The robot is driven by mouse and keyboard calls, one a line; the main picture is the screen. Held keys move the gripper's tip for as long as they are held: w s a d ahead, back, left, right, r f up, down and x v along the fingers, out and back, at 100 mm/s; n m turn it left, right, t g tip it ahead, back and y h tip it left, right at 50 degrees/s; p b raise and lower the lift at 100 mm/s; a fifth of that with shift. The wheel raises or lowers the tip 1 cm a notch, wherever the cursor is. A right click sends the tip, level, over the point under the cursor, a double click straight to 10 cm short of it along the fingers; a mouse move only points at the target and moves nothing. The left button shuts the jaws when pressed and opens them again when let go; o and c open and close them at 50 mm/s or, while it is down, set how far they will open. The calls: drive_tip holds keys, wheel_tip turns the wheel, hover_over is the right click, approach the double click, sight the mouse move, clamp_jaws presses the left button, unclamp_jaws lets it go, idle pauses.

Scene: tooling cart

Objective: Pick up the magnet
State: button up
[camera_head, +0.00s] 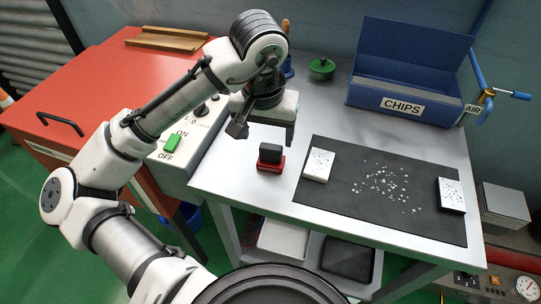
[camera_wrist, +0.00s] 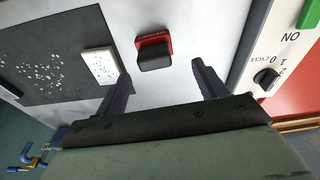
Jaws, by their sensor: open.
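The likely magnet (camera_head: 270,157) is a small block with a red base and a black top, standing on the bare grey cart top left of the black mat. In the wrist view the same block (camera_wrist: 154,53) shows ahead of the fingers, with small unreadable lettering on its red part. My gripper (camera_head: 264,132) is open and empty, above and behind the block in the head view. In the wrist view the block lies just beyond the gap between the fingertips (camera_wrist: 161,72), apart from both.
A black mat (camera_head: 342,218) holds a white block (camera_head: 318,164), scattered chips and another white-topped block (camera_head: 451,194). A blue CHIPS bin (camera_head: 402,105) and green-lidded item (camera_head: 321,68) stand behind. A control box (camera_head: 180,155) borders the left. Bare cart top surrounds the red-and-black block.

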sight(271, 147)
drive_tip(key=shift+w+d+f+p, duration=0.1)
drive_tip(key=shift+d+f+p, duration=0.15)
drive_tip(key=shift+f, duration=1.2)
drive_tip(key=shift+w+d+f+p, duration=0.1)
drive_tip(key=shift+d+f, duration=0.1)
drive_tip(key=shift+f, duration=1.2)
drive_tip(key=c, duration=1.2)
drive_tip(key=shift+r, duration=0.2)
drive_tip(key=shift+c, duration=0.2)
wheel_tip(271, 147, up, 20)
drive_tip(key=shift+f, duration=0.15)
drive_tip(key=o, duration=0.5)
drive_tip(key=shift+c, duration=1.1)
drive_tip(key=shift+w, duration=0.1)
